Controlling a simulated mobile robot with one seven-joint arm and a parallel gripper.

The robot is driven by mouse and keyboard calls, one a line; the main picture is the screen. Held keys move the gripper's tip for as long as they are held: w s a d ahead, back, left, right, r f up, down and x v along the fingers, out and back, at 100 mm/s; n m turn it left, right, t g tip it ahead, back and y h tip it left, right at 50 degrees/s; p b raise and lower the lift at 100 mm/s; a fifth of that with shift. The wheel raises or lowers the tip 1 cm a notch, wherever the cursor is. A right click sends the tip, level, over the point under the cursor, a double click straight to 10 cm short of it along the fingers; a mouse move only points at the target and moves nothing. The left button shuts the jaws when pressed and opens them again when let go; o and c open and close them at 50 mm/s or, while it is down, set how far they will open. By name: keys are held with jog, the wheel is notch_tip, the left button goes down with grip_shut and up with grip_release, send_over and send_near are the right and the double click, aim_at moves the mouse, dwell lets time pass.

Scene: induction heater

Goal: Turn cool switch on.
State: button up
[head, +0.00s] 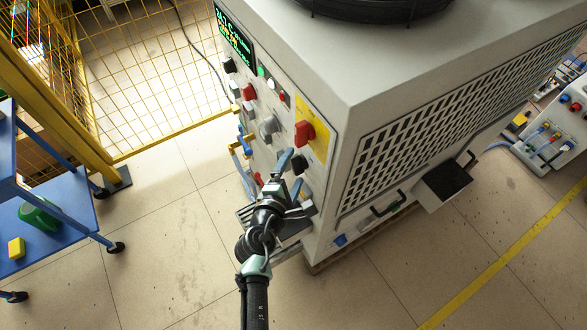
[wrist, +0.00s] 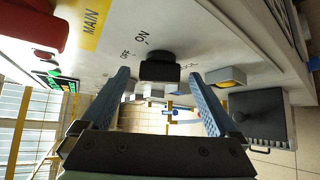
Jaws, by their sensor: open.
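A black rotary knob (wrist: 160,68) sits on the heater's light front panel, with ON and OFF printed beside it in the wrist view. The knob also shows in the head view (head: 299,162), low on the panel below the red switch. My gripper (wrist: 159,78) is open and empty, with one blue-grey finger to each side of the knob in the wrist view. In the head view my gripper (head: 291,172) is close to the panel by the knob. Contact with the knob cannot be told.
A red main switch (head: 305,133) on a yellow plate is just above the knob. Other knobs, such as a grey one (head: 268,127), and a green-lit display (head: 234,40) lie farther along the panel. A blue cart (head: 60,212) stands left; open floor lies between.

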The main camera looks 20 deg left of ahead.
jog(key=shift+w, duration=0.3)
jog(key=shift+c, duration=0.3)
jog(key=c, duration=1.3)
jog(key=shift+f+b, duration=0.2)
jog(key=shift+b, duration=0.1)
